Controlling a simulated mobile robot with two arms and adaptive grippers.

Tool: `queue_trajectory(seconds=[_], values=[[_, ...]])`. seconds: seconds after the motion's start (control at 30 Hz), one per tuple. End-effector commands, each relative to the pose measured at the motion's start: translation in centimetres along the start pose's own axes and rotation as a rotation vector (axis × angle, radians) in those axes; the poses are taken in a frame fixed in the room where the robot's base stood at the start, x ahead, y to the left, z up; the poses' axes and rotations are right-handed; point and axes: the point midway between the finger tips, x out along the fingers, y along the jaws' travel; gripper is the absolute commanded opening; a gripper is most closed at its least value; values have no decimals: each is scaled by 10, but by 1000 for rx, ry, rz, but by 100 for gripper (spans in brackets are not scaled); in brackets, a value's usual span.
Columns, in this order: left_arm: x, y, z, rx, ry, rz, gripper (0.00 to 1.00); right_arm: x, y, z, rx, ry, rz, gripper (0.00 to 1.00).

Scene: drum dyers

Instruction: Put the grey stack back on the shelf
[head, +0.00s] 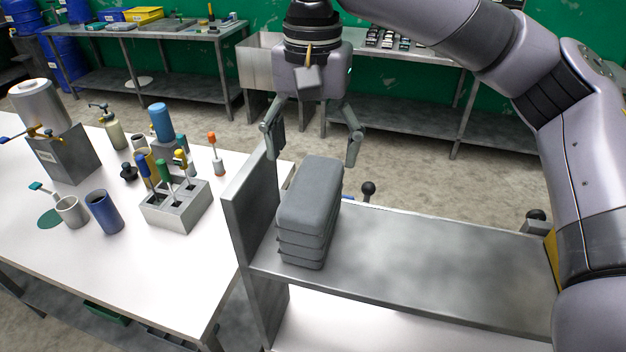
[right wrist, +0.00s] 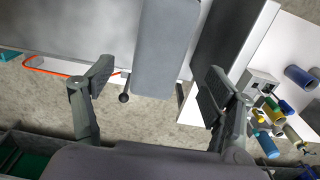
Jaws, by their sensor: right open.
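The grey stack (head: 308,212) is several flat grey boxes with rounded corners, piled upright. It stands on the left end of the metal shelf (head: 420,265), close beside the shelf's upright end panel (head: 252,205). My right gripper (head: 312,150) is open and empty, just behind and above the stack, with its fingers pointing down. In the right wrist view the stack (right wrist: 165,50) shows between the two spread fingers (right wrist: 155,90), and neither finger appears to touch it. My left gripper is not in view.
A white table (head: 120,245) on the left holds a grey holder (head: 175,205) with screwdriver-like tools, a blue cup (head: 104,212), a grey mug (head: 71,211) and bottles. A black knob (head: 368,188) sits behind the shelf. The shelf right of the stack is bare.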

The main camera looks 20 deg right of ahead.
Motion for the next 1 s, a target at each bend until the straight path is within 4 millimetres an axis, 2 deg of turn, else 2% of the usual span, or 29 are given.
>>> queue_trajectory(seconds=[0.13,0.3,0.77,0.87,1.0], values=[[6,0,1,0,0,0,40,-26,0,0,0,1,-1,78],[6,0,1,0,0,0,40,-40,0,0,0,0,0,78],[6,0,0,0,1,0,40,-43,0,0,0,-1,0,78],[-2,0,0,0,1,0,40,-51,0,0,0,0,0,78],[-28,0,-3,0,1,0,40,-77,0,0,0,0,0,78]])
